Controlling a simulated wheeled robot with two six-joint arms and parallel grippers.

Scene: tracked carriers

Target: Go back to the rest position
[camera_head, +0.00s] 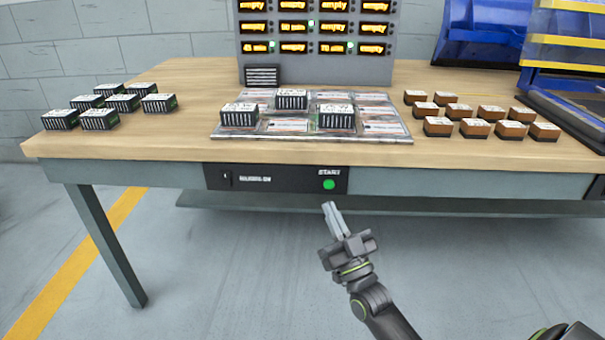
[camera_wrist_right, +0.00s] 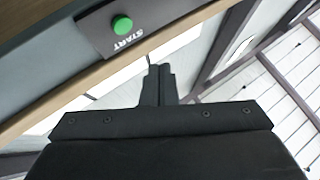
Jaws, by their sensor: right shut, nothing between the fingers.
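My right gripper (camera_head: 330,208) is shut and empty in the head view. It hangs in front of the table's front edge, just below the green START button (camera_head: 329,184). In the right wrist view its fingers (camera_wrist_right: 159,75) are together with nothing between them, and the START button (camera_wrist_right: 122,25) shows above and to the left, apart from the fingertips. My left gripper is not in view.
A wooden table (camera_head: 190,80) carries a tray (camera_head: 220,132) with several black carriers. More black carriers (camera_head: 100,119) stand left and several brown ones (camera_head: 510,129) right. A display panel (camera_head: 320,62) stands behind. The floor (camera_head: 220,270) before the table is clear.

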